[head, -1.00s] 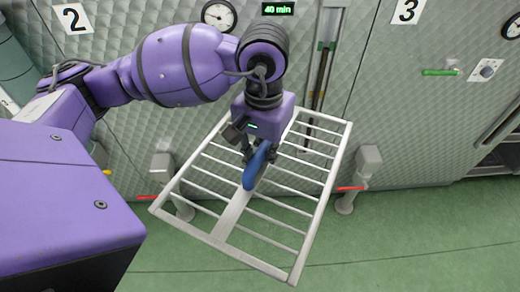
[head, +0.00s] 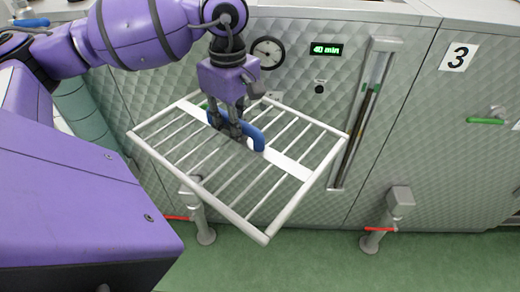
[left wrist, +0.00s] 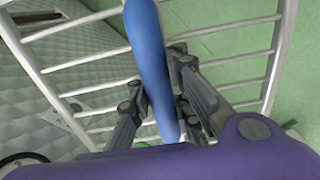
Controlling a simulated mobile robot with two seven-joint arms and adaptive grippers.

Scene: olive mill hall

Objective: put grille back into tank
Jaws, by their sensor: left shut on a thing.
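The grille (head: 290,166) is a pale metal frame with thin bars, a flat middle strip and a blue handle (head: 256,136). My left gripper (head: 232,128) is shut on the handle and holds the grille in the air, slightly tilted, in front of a quilted steel tank (head: 300,85). In the left wrist view the handle (left wrist: 150,50) lies between the fingers, with bars (left wrist: 225,60) beyond it. The tank's top edge shows at the top of the head view; its inside is hidden. My right gripper is not in view.
The tank front carries a dial (head: 268,52), a "40 min" display (head: 326,49) and a tall level gauge (head: 363,115). Tank 3 (head: 455,130) adjoins on the right. Outlet pipes with red levers (head: 380,229) stick out below. The green floor (head: 310,265) in front is clear.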

